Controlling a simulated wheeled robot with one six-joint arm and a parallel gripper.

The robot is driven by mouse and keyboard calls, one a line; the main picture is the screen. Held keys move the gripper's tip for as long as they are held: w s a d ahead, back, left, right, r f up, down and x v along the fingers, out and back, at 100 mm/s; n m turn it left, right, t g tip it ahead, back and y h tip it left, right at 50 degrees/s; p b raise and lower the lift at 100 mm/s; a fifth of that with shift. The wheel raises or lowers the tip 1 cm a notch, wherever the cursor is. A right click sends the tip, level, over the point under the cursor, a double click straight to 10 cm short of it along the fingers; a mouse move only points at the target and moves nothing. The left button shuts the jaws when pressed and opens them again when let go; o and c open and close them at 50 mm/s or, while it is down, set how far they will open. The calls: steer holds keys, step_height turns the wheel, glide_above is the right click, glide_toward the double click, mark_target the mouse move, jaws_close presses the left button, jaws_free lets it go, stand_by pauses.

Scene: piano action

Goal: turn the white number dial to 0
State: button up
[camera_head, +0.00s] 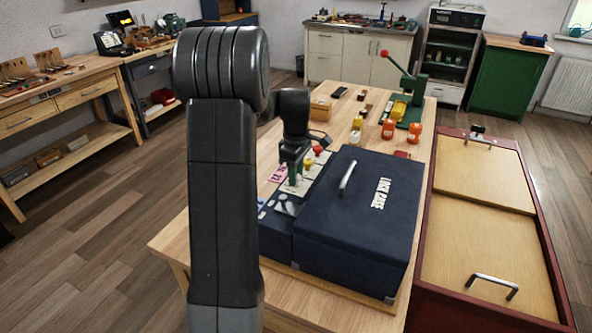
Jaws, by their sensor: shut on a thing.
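My gripper (293,178) points down at the pale control panel (302,184) on the left part of the dark blue lock case (355,225). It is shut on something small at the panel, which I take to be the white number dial. The dial and its numbers are hidden behind my gripper and too small to read. A yellow knob (308,162) and a red knob (318,150) show just right of and behind my gripper. A pink note (279,173) lies to the left of it.
The lock case stands on a wooden table (178,240) and has a lid handle (347,177). Orange jars (414,133) and a green press (410,92) stand farther back. A red-framed cabinet (425,265) is at the right. My arm hides part of the left side.

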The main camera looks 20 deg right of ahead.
steer(key=m+p, duration=0.1)
steer(key=m, duration=0.6)
steer(key=shift+r, duration=0.1)
steer(key=m, duration=0.6)
steer(key=shift+m+p, duration=0.4)
steer(key=m, duration=1.2)
steer(key=shift+m, duration=0.4)
steer(key=o, duration=1)
steer(key=shift+c, duration=0.2)
